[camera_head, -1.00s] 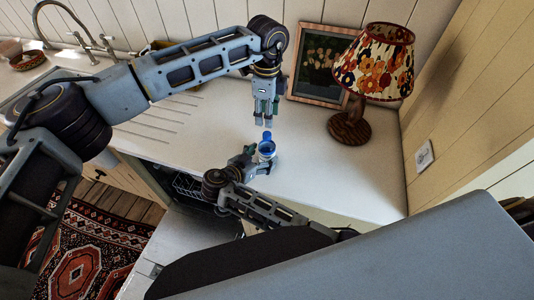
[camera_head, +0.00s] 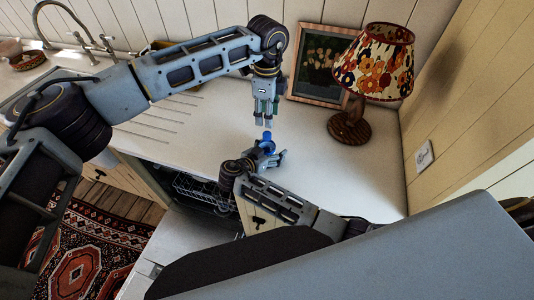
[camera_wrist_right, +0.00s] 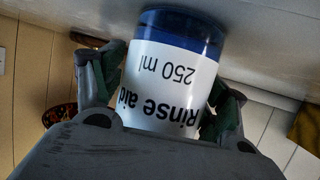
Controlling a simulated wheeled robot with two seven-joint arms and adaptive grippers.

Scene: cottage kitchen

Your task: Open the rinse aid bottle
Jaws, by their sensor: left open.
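The rinse aid bottle (camera_head: 268,145) stands on the counter, with its blue top (camera_head: 267,135) showing. My right gripper (camera_head: 270,157) is low at the bottle. Its fingers (camera_wrist_right: 168,88) lie on either side of the bottle; whether both press on it I cannot tell. My left gripper (camera_head: 266,122) points down just above the blue top, open and empty, apart from the bottle.
A lamp (camera_head: 385,62) with a flowered shade and a framed picture (camera_head: 318,65) stand at the back right of the counter (camera_head: 330,185). The open dishwasher (camera_head: 190,190) is at front left. The sink tap (camera_head: 90,45) is far left. The counter right of the bottle is clear.

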